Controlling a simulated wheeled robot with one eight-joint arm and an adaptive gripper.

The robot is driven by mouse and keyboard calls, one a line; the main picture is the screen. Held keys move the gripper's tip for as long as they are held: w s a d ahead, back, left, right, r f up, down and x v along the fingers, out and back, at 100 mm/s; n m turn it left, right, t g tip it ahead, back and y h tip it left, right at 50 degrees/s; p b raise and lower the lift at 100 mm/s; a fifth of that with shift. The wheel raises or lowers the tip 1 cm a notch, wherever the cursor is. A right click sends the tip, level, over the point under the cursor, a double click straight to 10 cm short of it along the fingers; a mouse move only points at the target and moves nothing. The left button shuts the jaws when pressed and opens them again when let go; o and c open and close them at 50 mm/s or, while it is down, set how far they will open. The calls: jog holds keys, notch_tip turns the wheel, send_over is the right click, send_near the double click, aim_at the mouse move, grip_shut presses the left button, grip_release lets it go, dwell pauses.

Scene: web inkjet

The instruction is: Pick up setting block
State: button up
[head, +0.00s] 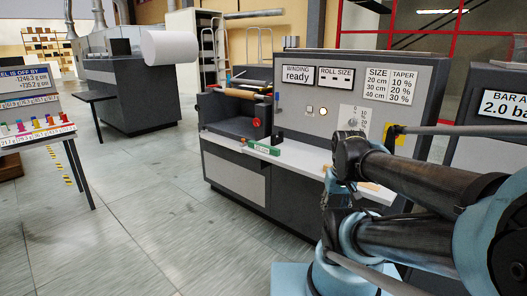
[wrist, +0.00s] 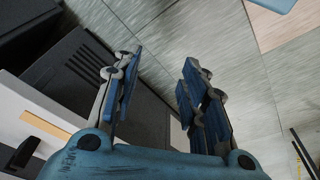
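No label names the setting block. A small green block (head: 264,149) with a pale label lies near the front edge of the white counter (head: 308,163) of the winding machine and may be it. A small dark upright piece (head: 278,137) stands just behind it. My gripper (wrist: 162,82) is open and empty in the wrist view, its blue-padded fingers wide apart over floor. I cannot make out the green block in the wrist view. In the head view my arm covers the counter's right end, and I cannot make out the gripper there.
A tan piece (head: 370,186) lies at the counter's right end, partly behind my arm. The machine's upright panel (head: 336,95) rises behind the counter. A table with coloured pieces (head: 38,125) stands at left. The tiled floor (head: 150,190) between is clear.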

jog(key=w+a+r+m+t+y, duration=0.1)
jog(key=w+a+r+m+y, duration=0.2)
jog(key=w+a+m, duration=0.45)
jog(key=w+a+r+m+t+y, duration=0.1)
jog(key=w+a+r+m+y, duration=0.25)
jog(key=w, duration=0.75)
jog(key=m+t+y, duration=0.4)
jog(key=m, duration=1.1)
send_near(264, 145)
jog(key=x, duration=0.8)
jog(key=shift+a+f, duration=0.2)
jog(key=shift+a, duration=0.05)
grip_shut()
